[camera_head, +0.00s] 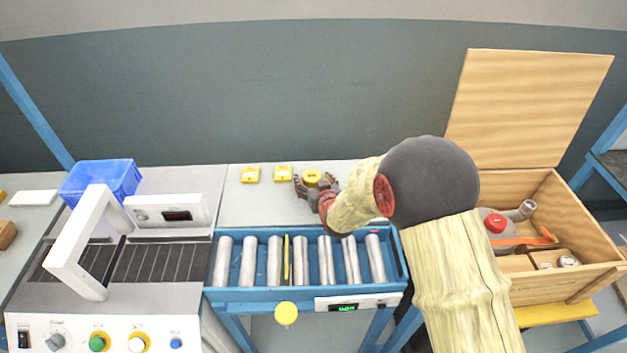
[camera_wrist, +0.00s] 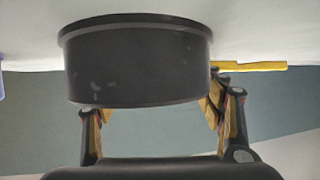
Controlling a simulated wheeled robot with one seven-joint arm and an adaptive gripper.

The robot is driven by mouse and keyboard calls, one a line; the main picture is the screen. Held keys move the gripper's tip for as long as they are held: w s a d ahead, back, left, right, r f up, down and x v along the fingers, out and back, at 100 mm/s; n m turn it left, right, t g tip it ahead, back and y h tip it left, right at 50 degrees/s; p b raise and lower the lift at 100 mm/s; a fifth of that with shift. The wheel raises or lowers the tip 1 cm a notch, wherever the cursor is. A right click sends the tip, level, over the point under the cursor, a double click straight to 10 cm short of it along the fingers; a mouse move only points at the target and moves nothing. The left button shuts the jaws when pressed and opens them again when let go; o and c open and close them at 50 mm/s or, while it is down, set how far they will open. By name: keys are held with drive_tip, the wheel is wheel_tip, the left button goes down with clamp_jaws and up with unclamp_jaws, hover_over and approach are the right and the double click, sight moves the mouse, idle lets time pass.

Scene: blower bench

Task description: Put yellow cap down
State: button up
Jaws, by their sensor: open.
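The yellow cap (camera_head: 312,177) has a yellow top and stands on the light bench top behind the roller conveyor. My gripper (camera_head: 317,186) is open, with its fingers on either side of the cap. In the wrist view, a dark cylindrical side wall with a wider rim, seemingly the cap's (camera_wrist: 137,65), lies between the open fingers of my gripper (camera_wrist: 155,105). The rim appears to rest on the bench surface. The yellow top is hidden in the wrist view, and I cannot tell whether a finger touches the wall.
Two small yellow pieces (camera_head: 250,175) (camera_head: 283,173) lie left of the cap. The blue-framed roller conveyor (camera_head: 262,236) runs in front. An open wooden crate (camera_head: 575,285) with a red-capped mask stands right. A blue bin (camera_head: 122,185) and a machine with a white arch (camera_head: 70,243) stand left.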

drive_tip(key=shift+r, duration=0.2)
drive_tip(key=p+v, duration=0.3)
drive_tip(key=v, duration=0.9)
drive_tip(key=shift+f+p, duration=0.1)
drive_tip(key=shift+p, duration=0.2)
